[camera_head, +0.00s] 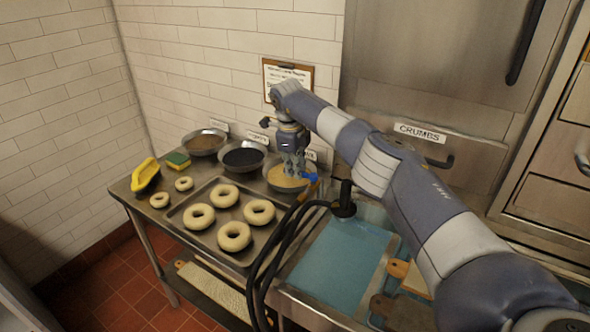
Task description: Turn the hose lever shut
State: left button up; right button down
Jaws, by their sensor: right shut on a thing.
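The blue hose lever (309,177) shows at the right edge of the bowl with yellowish contents, just above an orange fitting (306,190). My right gripper (297,172) reaches down from above, with its fingers at the lever. It is shut on the lever, though the exact contact is small and partly hidden by the fingers. The black hose (268,262) curves down over the front edge of the counter and sink. My left gripper is not in view.
A steel tray (186,236) holds several bagels left of the hose. Bowls with brown (205,142) and black contents (243,157) stand behind it. A black upright fixture (344,200) stands beside the blue-covered sink area (340,262). Wooden boards (402,312) lie at the right.

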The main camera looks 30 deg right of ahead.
jog(key=shift+w+d+r+m, duration=0.15)
jog(key=shift+w+d+m, duration=0.2)
jog(key=shift+m, duration=0.55)
jog(key=c, duration=1.6)
grip_release()
jog(key=r, duration=0.4)
jog(key=a+r, duration=0.1)
jog(key=r, duration=0.2)
jog(key=s+a+r, duration=0.1)
jog(key=r, duration=0.3)
jog(key=shift+a+r, duration=0.1)
jog(key=shift+r, duration=0.25)
